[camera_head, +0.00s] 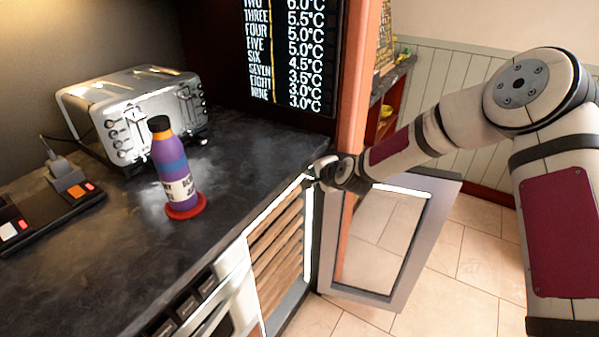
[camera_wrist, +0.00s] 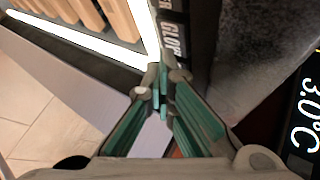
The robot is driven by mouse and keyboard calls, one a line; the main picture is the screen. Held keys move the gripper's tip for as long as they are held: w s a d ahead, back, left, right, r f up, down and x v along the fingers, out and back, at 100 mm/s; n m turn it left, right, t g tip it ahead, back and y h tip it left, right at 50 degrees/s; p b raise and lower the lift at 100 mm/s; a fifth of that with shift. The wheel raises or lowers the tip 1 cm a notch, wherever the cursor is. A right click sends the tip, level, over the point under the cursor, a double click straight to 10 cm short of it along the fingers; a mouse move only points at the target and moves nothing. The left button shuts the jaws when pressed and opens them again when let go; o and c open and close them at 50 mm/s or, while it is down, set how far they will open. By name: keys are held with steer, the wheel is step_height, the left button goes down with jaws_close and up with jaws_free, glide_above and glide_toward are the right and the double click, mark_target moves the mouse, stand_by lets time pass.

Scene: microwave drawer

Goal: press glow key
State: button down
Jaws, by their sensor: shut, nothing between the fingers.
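The glow key (camera_wrist: 172,42) is a dark key with white letters reading like "GLO", partly cut off, in the wrist view. It sits beside the bright light strip of the cabinet, with another dark lettered key above it in the picture. My gripper (camera_wrist: 160,88) is shut and empty, its green-padded fingers together just below the key in the picture. Whether the tips touch it I cannot tell. In the head view my gripper (camera_head: 320,172) is at the counter's front edge, by the cabinet's upper corner, and it hides the key there.
The lit cabinet (camera_head: 275,250) with wooden slats has its glass door (camera_head: 393,240) swung open under my arm. On the counter (camera_head: 110,255) stand a purple bottle (camera_head: 178,185) on a red coaster (camera_head: 196,205) and a toaster (camera_head: 130,105). An orange post (camera_head: 357,75) rises behind my gripper.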

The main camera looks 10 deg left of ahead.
steer(key=shift+s+d+p, duration=0.1)
steer(key=shift+s+d, duration=0.15)
steer(key=shift+d, duration=0.35)
steer(key=shift+s+d+p, duration=0.1)
steer(key=shift+s+d, duration=0.2)
steer(key=shift+d, duration=0.35)
steer(key=shift+s+d+p, duration=0.1)
steer(key=shift+s+d, duration=0.15)
steer(key=shift+d, duration=0.35)
steer(key=s+d+r+n+g+h+p, duration=0.2)
steer(key=s+d+r+n+h, duration=0.15)
steer(key=s+d+r, duration=0.65)
steer(key=s+d+r+n+g+h+p, duration=0.15)
steer(key=s+d+r+n, duration=0.25)
steer(key=s+d+r, duration=0.55)
steer(key=s+d+r+p, duration=0.1)
steer(key=s+d+r, duration=0.1)
steer(key=s, duration=0.7)
steer(key=s+d+r+n+g+h, duration=0.1)
steer(key=s+d+r, duration=0.2)
steer(key=s, duration=0.7)
steer(key=s+d+r+n+p, duration=0.1)
steer(key=s+r, duration=0.4)
steer(key=s, duration=0.5)
steer(key=shift+s+d+g+h+p, duration=0.15)
steer(key=shift+d+g+h+p, duration=0.25)
steer(key=shift+d, duration=0.35)
steer(key=shift+r, duration=0.15)
